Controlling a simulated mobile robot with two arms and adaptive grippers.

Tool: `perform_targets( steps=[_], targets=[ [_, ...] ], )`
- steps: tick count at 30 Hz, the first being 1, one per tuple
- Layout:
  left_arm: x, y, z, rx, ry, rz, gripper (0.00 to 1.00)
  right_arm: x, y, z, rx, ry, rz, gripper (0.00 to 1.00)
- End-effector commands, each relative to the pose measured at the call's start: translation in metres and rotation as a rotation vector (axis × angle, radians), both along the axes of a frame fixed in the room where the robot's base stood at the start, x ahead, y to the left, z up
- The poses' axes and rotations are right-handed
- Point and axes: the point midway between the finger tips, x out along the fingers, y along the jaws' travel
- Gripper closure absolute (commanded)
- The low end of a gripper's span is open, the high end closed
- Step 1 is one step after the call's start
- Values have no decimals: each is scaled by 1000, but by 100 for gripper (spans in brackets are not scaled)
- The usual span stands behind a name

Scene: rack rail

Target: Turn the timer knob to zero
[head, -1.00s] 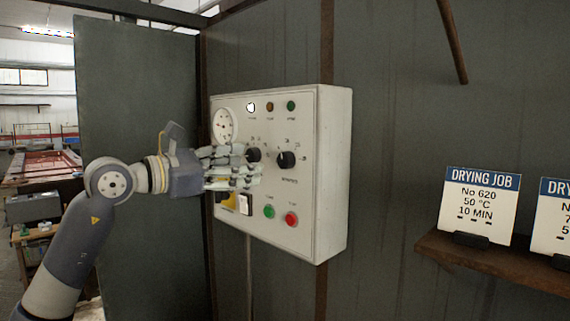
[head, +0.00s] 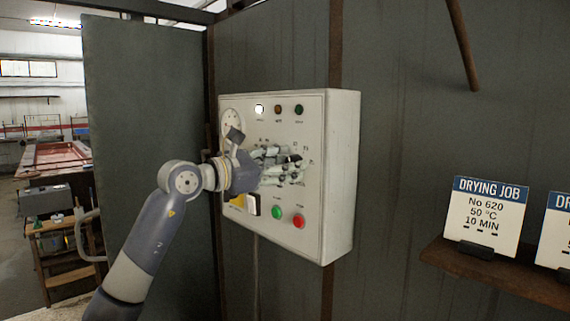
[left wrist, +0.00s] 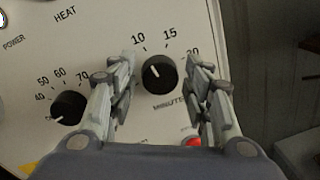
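The timer knob (left wrist: 159,75) is black and round, marked MINUTES, with 10, 15 and 20 showing around it. Its pale pointer mark faces up and slightly left, near the 10 side. My left gripper (left wrist: 161,64) is open, with one finger on each side of the knob and gaps to it in the left wrist view. In the head view my left gripper (head: 298,167) is in front of the panel and largely hides the knobs. Whether the fingertips reach the knob's depth is unclear. My right gripper is not in view.
A heat knob (left wrist: 68,107) is left of the fingers. The white control box (head: 341,180) carries a gauge (head: 232,120), lamps, a green button (head: 277,211) and a red button (head: 299,221). A card (head: 486,214) on the right shelf (head: 500,278) reads 50 °C, 10 MIN.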

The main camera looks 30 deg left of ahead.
Motion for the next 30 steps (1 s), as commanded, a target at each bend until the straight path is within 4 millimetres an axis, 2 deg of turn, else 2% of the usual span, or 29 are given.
perform_targets(
  steps=[1, 3, 4, 17, 30],
  targets=[
    [0, 0, 0, 0, 0, 0, 74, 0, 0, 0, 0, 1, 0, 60],
    [0, 0, 0, 0, 0, 0, 90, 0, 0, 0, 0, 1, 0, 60],
    [0, 0, 0, 0, 0, 0, 91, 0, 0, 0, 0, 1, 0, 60],
    [0, 1, 0, -59, 21, 0, 91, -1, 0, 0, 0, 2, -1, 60],
    [0, 2, -1, -390, 134, 1, 91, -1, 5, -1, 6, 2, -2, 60]
  ],
)
